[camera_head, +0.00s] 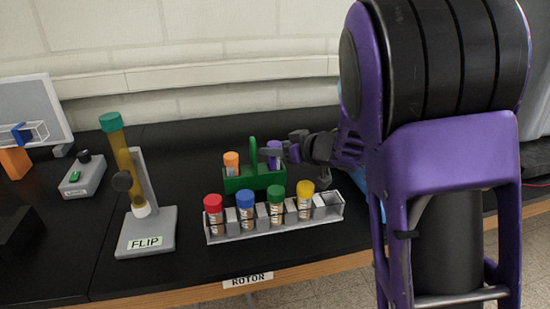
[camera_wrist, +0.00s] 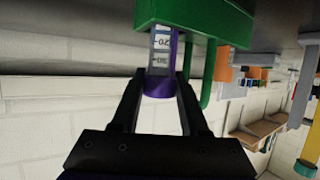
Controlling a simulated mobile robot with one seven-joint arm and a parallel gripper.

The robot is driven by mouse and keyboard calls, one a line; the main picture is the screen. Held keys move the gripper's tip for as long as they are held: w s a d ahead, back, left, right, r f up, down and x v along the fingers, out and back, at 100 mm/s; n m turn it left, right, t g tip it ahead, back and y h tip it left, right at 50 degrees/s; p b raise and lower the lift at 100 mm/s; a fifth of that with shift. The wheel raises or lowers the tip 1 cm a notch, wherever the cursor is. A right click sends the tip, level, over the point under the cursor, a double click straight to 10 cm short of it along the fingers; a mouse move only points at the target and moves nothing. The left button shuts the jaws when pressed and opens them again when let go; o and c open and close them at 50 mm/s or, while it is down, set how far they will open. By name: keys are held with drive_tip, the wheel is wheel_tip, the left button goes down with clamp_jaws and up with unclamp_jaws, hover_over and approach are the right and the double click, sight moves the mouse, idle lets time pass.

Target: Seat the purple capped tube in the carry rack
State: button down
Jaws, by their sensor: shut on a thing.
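The purple capped tube (camera_head: 274,149) is upright over the right end of the green carry rack (camera_head: 254,180). My gripper (camera_head: 283,153) comes in from the right and is shut on it. In the wrist view, which looks upside down, the fingers of my gripper (camera_wrist: 160,88) flank the purple cap (camera_wrist: 159,86). A clear graduated length of tube shows between the cap and the green carry rack (camera_wrist: 195,22). The tube's lower end is hidden by the rack, so I cannot tell how deep it sits. An orange capped tube (camera_head: 231,161) stands in the rack's left end.
A pale rack (camera_head: 275,231) in front holds red, blue, green and yellow capped tubes. The carry rack's green handle (camera_head: 253,154) rises left of my gripper. The FLIP stand (camera_head: 146,232) with a tall amber tube is at left. Bare black bench lies between stand and racks.

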drive_tip(key=shift+f, duration=0.8)
drive_tip(key=shift+f, duration=0.15)
drive_tip(key=shift+c, duration=2.1)
unclamp_jaws()
drive_tip(key=shift+s+d+r, duration=0.1)
drive_tip(key=shift+d+r, duration=0.1)
drive_tip(key=shift+r, duration=0.1)
drive_tip(key=p+v, duration=0.2)
drive_tip(key=v, duration=0.9)
drive_tip(key=shift+s, duration=0.25)
drive_tip(key=shift+d, duration=0.15)
